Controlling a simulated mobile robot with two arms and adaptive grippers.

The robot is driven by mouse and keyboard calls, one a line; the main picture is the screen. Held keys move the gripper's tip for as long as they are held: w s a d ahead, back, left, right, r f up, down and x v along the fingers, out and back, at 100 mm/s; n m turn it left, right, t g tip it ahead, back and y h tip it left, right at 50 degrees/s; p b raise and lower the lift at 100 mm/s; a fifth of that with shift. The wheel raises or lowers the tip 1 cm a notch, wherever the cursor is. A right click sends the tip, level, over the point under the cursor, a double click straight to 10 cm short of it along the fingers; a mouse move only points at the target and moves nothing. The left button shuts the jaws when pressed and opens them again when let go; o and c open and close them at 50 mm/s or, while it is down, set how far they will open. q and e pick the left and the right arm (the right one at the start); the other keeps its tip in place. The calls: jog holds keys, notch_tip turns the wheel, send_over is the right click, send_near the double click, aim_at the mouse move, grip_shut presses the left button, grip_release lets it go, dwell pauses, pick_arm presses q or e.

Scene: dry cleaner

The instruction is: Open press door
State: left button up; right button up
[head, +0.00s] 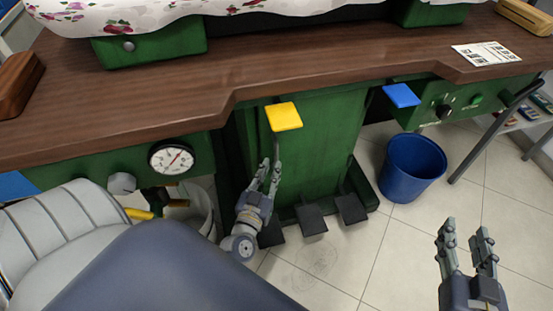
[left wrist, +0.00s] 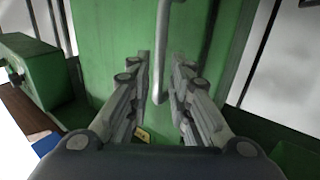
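The green press cabinet front (head: 325,140) is under the brown counter and fills the middle of the left wrist view (left wrist: 110,60). A grey rod with a bent end (left wrist: 161,60) runs up that front. In the left wrist view it appears between the spread fingers of my left gripper (left wrist: 160,75). The fingers look apart from it, but contact is hard to judge. In the head view my left gripper (head: 270,170) is below the yellow pad (head: 284,116), in front of the green front. My right gripper (head: 465,230) is open and empty over the floor at right.
A blue pad (head: 402,95) and a blue bin (head: 411,167) are to the right. Dark pedals (head: 311,219) sit at the cabinet's base. A gauge (head: 172,158) is on the left. Tiled floor is clear between the bin and my right gripper.

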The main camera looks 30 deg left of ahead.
aim_at(276, 160)
pick_arm(q)
jog(key=x, duration=0.4)
jog(key=shift+w+b, duration=0.1)
jog(key=shift+b, duration=0.25)
jog(key=shift+w+a, duration=0.25)
jog(key=shift+w, duration=0.45)
pick_arm(e)
jog(key=shift+w+a+r+t+y, duration=0.15)
jog(key=shift+r+t, duration=0.35)
jog(key=shift+r, duration=0.45)
jog(key=shift+w+a+r+t+y, duration=0.1)
jog(key=shift+a+r+t+y, duration=0.1)
jog(key=shift+r+t, duration=0.5)
jog(key=shift+w+a+r+t+y, duration=0.15)
jog(key=shift+r+t, duration=0.15)
jog(key=shift+r, duration=0.85)
pick_arm(q)
grip_shut()
